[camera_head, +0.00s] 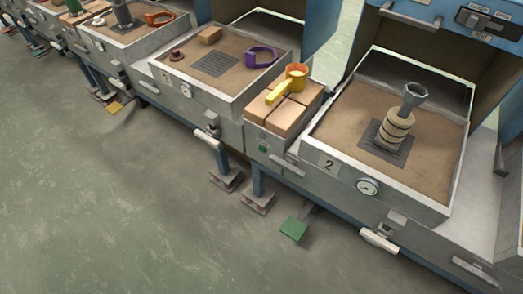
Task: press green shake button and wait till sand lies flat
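A small green button (263,149) sits on the front face of the grey block between the two nearer sand trays. A green foot pedal (294,229) lies low near the floor below that block. Tray 2 (345,190) holds brown sand (345,120), which looks mostly level around a dark square grate (370,146). A stacked tan part with a grey funnel on top (397,126) stands upright on the grate. Tray 3 (210,90) also holds sand, with a grate, a tan block and a purple ring. Neither of my grippers shows in this view.
Tan bricks (288,116) sit on the block between the trays, with an orange cup with a yellow handle (288,84) on them. A gauge (368,187) and a white handle (380,240) are on the front of station 2. The green floor (130,210) in front is clear.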

